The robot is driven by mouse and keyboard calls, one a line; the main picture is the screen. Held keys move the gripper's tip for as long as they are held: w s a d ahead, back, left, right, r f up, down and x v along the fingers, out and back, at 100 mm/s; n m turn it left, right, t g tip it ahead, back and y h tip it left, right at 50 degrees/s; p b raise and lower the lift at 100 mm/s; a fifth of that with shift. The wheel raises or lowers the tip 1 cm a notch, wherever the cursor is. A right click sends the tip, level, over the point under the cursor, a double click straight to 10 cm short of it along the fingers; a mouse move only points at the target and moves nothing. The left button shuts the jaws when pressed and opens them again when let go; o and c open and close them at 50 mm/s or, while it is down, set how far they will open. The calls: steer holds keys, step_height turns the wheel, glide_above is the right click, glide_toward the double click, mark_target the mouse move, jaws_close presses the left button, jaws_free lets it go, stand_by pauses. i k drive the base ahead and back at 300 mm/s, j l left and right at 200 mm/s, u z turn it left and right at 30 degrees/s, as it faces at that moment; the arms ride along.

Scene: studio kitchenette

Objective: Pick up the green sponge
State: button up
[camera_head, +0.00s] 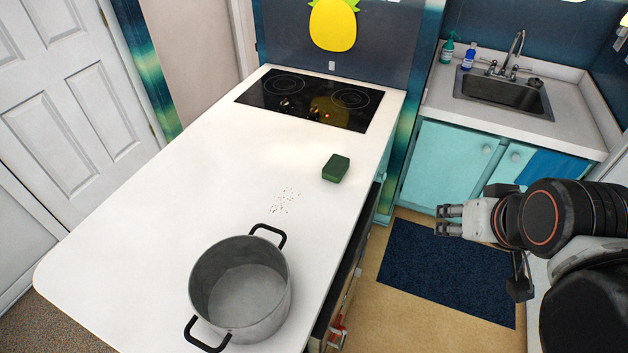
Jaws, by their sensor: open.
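The green sponge (336,168) lies on the white countertop (150,220), near its right edge and below the cooktop. My gripper (440,220) is at the right of the view, over the floor beside the counter. It is open, with nothing between its fingers. It is apart from the sponge, to the right of it and lower in the picture.
A grey pot (240,288) with black handles stands at the counter's near end. Crumbs (285,200) lie between pot and sponge. A black cooktop (310,99) is at the far end. A sink (503,93) and teal cabinets (447,160) are at the right. A blue mat (450,270) covers some floor.

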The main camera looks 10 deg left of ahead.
mark_target(335, 169)
steer(key=i+l+u, duration=0.15)
steer(key=l, duration=0.25)
steer(key=i+l+u, duration=0.15)
steer(key=i, duration=0.25)
steer(key=i+l+u, duration=0.2)
steer(key=i, duration=0.2)
